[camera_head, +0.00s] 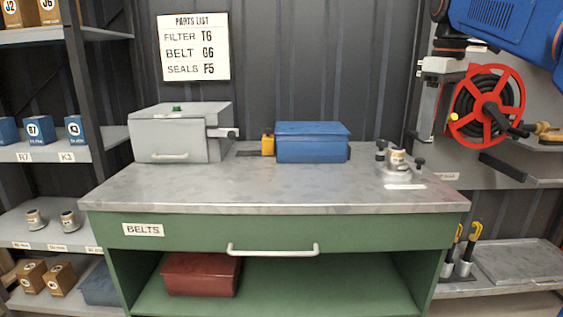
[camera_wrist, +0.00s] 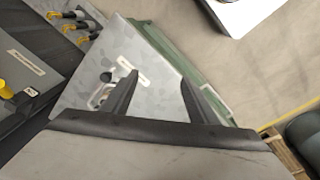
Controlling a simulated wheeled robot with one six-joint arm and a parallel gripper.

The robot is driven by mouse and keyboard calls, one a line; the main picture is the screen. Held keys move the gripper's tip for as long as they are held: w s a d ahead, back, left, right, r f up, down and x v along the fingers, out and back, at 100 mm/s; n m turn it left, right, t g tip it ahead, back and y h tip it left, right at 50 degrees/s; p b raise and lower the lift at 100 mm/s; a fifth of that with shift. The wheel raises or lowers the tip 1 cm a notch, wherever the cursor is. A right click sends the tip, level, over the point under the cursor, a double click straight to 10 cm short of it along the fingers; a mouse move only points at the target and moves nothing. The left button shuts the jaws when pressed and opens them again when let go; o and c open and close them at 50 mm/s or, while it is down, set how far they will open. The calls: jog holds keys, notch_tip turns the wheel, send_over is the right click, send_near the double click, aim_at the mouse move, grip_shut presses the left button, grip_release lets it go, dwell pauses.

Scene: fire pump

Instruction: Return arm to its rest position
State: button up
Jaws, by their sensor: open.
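My gripper (camera_wrist: 158,82) is open and empty in the wrist view, its two dark fingers spread apart. Between and below them is the grey top of the green workbench (camera_wrist: 150,50). In the head view my blue arm is at the upper right, raised beside the right end of the bench (camera_head: 270,185). A small metal fitting (camera_head: 397,168) with dark knobs stands on the bench's right end, apart from my gripper. It shows partly in the wrist view (camera_wrist: 100,97), beside the left finger.
A grey lidded box (camera_head: 170,140) and a blue box (camera_head: 312,145) stand at the bench's back. A red hose reel (camera_head: 487,100) hangs right. Shelves (camera_head: 45,152) stand left. The "BELTS" drawer (camera_head: 190,231) is shut; a red box (camera_head: 200,275) sits beneath. The bench's front middle is clear.

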jog(key=s+a+f+m+t, duration=0.1)
jog(key=s+a+f+m, duration=0.1)
jog(key=s+f, duration=0.6)
jog(key=s+a+f+m+t, duration=0.1)
jog(key=s+a+f+m, duration=0.1)
jog(key=s+f, duration=0.6)
jog(key=s+a+f+m+t, duration=0.1)
jog(key=s+f, duration=0.8)
jog(key=f, duration=0.9)
jog(key=shift+a+f+m+t, duration=0.15)
jog(key=shift+a+m+t, duration=0.4)
jog(key=shift+m, duration=0.55)
jog(key=shift+a, duration=0.1)
